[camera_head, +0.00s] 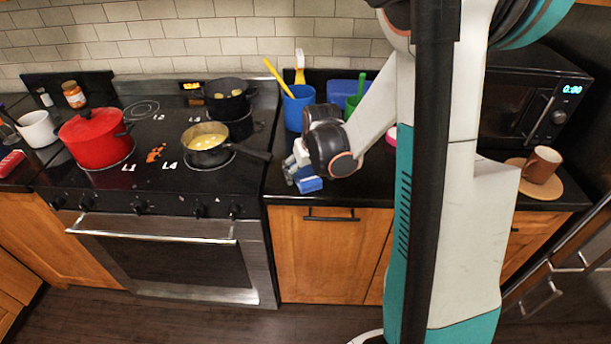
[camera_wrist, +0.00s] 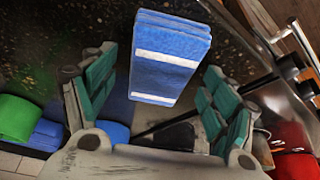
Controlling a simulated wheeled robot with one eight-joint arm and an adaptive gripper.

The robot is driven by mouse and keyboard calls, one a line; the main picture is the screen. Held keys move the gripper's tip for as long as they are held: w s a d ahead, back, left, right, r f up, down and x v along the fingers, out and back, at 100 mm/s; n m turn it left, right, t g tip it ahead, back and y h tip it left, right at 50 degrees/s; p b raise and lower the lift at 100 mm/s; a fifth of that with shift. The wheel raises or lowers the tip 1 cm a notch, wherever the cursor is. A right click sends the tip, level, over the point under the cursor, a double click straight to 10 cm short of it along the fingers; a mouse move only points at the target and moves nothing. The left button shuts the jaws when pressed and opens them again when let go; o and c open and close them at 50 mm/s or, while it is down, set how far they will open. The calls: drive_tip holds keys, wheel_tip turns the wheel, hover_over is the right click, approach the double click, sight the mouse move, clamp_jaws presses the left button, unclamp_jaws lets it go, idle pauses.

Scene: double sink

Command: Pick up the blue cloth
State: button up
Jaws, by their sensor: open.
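The blue cloth (camera_head: 309,184) lies on the dark counter near its front edge, right of the stove. In the wrist view it is a folded blue block with white stripes (camera_wrist: 170,72), lying between and beyond the fingers. My gripper (camera_head: 296,171) is over the cloth in the head view, and my arm hides part of the area. In the wrist view my gripper (camera_wrist: 152,98) is open, with a teal-padded finger on each side and nothing gripped. I cannot tell whether a finger touches the cloth.
Left is the stove with a red pot (camera_head: 95,138), a saucepan (camera_head: 206,144) and another pan (camera_head: 226,98).

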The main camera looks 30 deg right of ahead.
sight(306, 172)
drive_tip(key=c, duration=1.2)
drive_tip(key=shift+c, duration=0.2)
wheel_tip(306, 172, up, 20)
drive_tip(key=p, duration=0.6)
drive_tip(key=shift+r+p, duration=0.25)
drive_tip(key=shift+p, duration=0.1)
drive_tip(key=o, duration=0.4)
drive_tip(key=shift+c, duration=1)
